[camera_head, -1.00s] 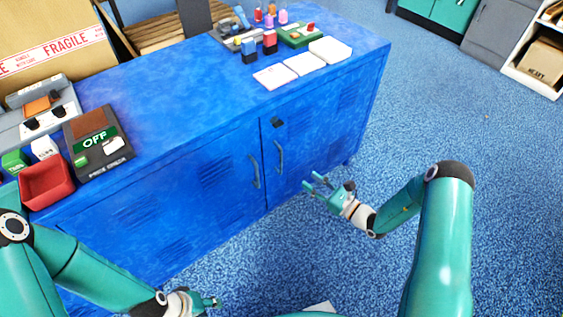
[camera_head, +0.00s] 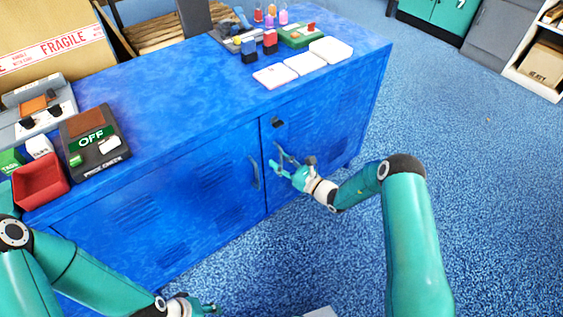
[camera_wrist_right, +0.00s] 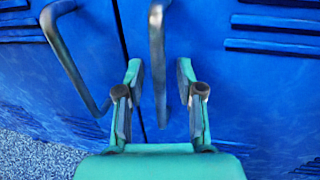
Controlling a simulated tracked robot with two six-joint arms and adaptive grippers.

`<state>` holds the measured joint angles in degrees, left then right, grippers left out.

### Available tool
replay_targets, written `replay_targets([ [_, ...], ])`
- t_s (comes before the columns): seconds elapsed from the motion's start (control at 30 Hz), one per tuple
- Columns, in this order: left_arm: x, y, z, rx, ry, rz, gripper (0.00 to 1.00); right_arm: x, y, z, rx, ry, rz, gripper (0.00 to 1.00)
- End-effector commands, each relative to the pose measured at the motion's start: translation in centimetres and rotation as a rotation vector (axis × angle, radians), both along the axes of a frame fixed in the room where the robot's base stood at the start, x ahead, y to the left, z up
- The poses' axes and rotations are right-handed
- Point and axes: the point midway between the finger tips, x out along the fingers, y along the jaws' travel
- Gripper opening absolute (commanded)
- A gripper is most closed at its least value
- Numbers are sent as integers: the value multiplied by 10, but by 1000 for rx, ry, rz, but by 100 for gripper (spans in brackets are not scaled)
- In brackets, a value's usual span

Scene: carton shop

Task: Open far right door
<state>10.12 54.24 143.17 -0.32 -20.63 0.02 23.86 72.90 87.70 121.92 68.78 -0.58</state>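The blue cabinet's far right door (camera_head: 325,118) is closed, with a vertical handle (camera_head: 281,153) near its left edge. In the right wrist view this handle (camera_wrist_right: 157,60) lies between the two fingers. My right gripper (camera_head: 279,168) is open at the handle, one finger on each side; I cannot tell whether either finger touches it. The adjoining door's handle (camera_head: 254,172) stands to the left and also shows in the right wrist view (camera_wrist_right: 75,60). My left gripper (camera_head: 212,309) is low at the bottom edge, and its finger opening is unclear.
Small goods and white cards (camera_head: 304,63) lie on the cabinet top. The blue carpet (camera_head: 470,190) is clear to the right of my right arm.

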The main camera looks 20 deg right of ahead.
Motion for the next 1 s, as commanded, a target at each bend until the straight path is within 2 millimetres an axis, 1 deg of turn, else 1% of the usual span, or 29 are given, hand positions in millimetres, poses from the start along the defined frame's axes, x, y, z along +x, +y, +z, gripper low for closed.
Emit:
replay_targets([
  [0.07, 0, 0, 0, 0, 0, 0, 40, 0, 0, 0, 0, 0, 0, 37],
  [0.1, 0, 0, 0, 0, 0, 0, 40, 0, 0, 0, 0, 0, 0, 36],
  [0.17, 0, 0, 0, 0, 0, 0, 40, 0, 0, 0, 0, 0, 0, 26],
  [0.3, 0, 0, 0, 0, 0, 0, 40, 0, 0, 0, 0, 0, 0, 2],
  [0.33, 0, 0, 0, 0, 0, 0, 40, 0, 0, 0, 0, 0, 0, 0],
  [0.77, 0, 0, 0, 0, 0, 0, 40, -2, -1, 0, 0, 0, 3, 0],
  [0.87, 0, 0, -1, 0, 0, 0, 40, -6, 0, 0, 0, 0, 18, 0],
  [1.0, 0, 0, -5, 0, 0, 0, 40, -19, 2, -1, 0, 1, 70, 0],
])
